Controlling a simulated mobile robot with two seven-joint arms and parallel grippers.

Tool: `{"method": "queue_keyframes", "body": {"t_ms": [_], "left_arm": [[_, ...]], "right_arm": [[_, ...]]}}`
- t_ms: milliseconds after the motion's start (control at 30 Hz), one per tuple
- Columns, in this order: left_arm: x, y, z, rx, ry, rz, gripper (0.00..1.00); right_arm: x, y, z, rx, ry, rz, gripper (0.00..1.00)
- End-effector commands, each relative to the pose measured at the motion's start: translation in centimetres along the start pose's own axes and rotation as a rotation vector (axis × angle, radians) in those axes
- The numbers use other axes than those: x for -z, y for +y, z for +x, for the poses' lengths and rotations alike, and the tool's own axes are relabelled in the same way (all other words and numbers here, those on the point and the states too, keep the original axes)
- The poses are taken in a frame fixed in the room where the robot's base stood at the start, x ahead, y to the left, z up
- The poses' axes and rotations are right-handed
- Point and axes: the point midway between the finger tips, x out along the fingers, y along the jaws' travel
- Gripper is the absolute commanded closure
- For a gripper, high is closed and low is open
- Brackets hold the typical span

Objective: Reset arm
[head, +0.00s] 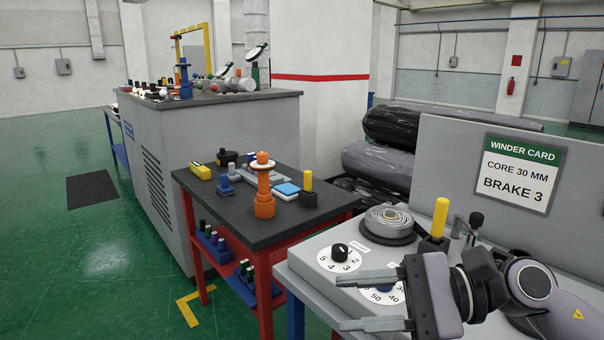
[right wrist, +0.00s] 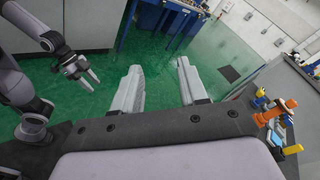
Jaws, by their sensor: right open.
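My right gripper (head: 345,302) reaches in from the right in the head view, over the front edge of the grey control panel (head: 310,262). Its two grey fingers point left and stand wide apart with nothing between them. In the right wrist view the same open fingers (right wrist: 160,80) point at the green floor. My left gripper (right wrist: 88,76) shows small at the left of the right wrist view, its fingers apart and empty. It is not in the head view. The fingers partly cover the lower dial (head: 385,290) in the head view.
The panel carries an upper dial (head: 340,254), a grey coil (head: 388,220) and a yellow-handled post (head: 440,217). A winder card (head: 516,172) is on the upright board behind. A red-framed table (head: 230,215) with small parts stands to the left. Wrapped rolls (head: 385,160) lie behind.

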Motion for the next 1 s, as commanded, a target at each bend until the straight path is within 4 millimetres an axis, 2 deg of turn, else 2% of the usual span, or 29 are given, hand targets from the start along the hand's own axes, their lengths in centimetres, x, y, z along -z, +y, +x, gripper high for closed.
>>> {"method": "queue_keyframes", "body": {"t_ms": [100, 233, 333, 467, 567, 667, 767, 867, 900, 1000], "left_arm": [[0.0, 0.0, 0.0, 0.000, 0.000, 0.000, 0.57], [0.0, 0.0, 0.0, 0.000, 0.001, 0.000, 0.57], [0.0, 0.0, 0.0, 0.000, 0.001, 0.000, 0.57], [0.0, 0.0, 0.0, 0.000, 0.001, 0.000, 0.57], [0.0, 0.0, 0.0, 0.000, 0.001, 0.000, 0.57], [0.0, 0.0, 0.0, 0.000, 0.001, 0.000, 0.57], [0.0, 0.0, 0.0, 0.000, 0.001, 0.000, 0.57], [0.0, 0.0, 0.0, 0.000, 0.001, 0.000, 0.57], [0.0, 0.0, 0.0, 0.000, 0.000, 0.000, 0.57], [0.0, 0.0, 0.0, 0.001, 0.000, 0.000, 0.57]], "right_arm": [[-2.0, -1.4, 1.0, 0.210, -0.176, 0.292, 0.57], [-2.5, -3.5, 0.2, 0.432, -0.358, 0.635, 0.57], [-1.7, -4.7, -1.3, 0.598, -0.498, 0.914, 0.57], [1.1, -5.0, -4.0, 0.816, -0.677, 1.283, 0.57], [4.1, -4.0, -6.2, 0.988, -0.814, 1.567, 0.57], [7.6, -1.7, -8.3, 1.173, -0.949, 1.843, 0.57], [11.0, 2.0, -10.1, 1.375, -1.084, 2.103, 0.57], [13.8, 6.8, -11.5, 1.600, -1.218, 2.341, 0.57], [14.7, 9.0, -12.0, -1.615, 1.206, -2.302, 0.57], [16.1, 14.6, -12.7, -1.521, 1.079, -2.018, 0.57]]}}
